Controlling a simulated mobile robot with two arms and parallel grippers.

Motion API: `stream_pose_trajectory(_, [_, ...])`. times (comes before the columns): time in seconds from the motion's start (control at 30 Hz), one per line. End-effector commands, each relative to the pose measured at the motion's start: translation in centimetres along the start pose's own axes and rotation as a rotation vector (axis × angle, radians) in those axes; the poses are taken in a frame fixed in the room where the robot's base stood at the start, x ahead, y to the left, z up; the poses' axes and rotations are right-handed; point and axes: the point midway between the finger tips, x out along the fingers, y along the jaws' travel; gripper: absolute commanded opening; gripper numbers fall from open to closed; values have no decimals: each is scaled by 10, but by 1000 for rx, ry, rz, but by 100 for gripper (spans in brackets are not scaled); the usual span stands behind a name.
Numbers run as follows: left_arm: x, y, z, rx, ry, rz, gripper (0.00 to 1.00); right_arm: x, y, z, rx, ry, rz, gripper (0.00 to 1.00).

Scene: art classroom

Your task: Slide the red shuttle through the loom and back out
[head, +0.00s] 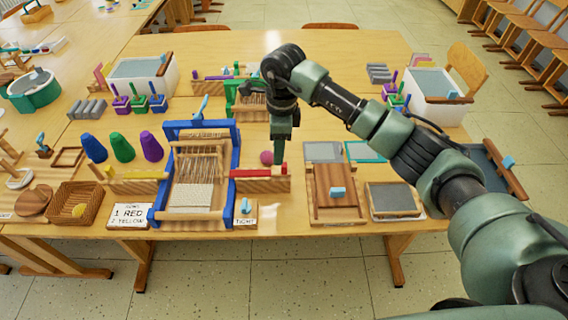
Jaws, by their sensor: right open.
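The loom (235,158) has a blue frame, pale threads and a patch of woven cloth, and stands near the front edge of the table. The red shuttle (250,173) lies level on a wooden rest (270,186) just right of the loom, its left end close to the blue frame. My right gripper (279,154) points down above the right part of that rest, near the shuttle's right end. It is open; its narrow fingers overlap in this view, and I cannot tell whether they touch the shuttle. My left gripper is out of view.
A yellow shuttle (145,175) lies on a rest left of the loom. A card (138,216) reads "1 RED 2 YELLOW". A pink ball (266,157) sits beside my right gripper. Purple, green and blue cones stand behind left; wooden and grey boards (338,205) lie right.

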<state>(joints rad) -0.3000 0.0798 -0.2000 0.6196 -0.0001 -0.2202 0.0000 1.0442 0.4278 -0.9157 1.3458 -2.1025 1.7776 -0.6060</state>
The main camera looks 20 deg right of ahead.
Motion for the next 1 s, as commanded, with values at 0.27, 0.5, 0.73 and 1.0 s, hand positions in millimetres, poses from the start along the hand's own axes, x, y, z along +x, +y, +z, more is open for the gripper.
stream_pose_trajectory(0.27, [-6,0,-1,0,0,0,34,16,-5,-18,8,68,-5,42])
stream_pose_trajectory(0.5, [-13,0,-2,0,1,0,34,54,-5,-19,8,64,-5,42])
stream_pose_trajectory(0.73, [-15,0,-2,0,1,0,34,71,-6,-20,7,63,-8,42])
stream_pose_trajectory(1.0, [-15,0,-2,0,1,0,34,72,-6,-20,7,62,-8,33])
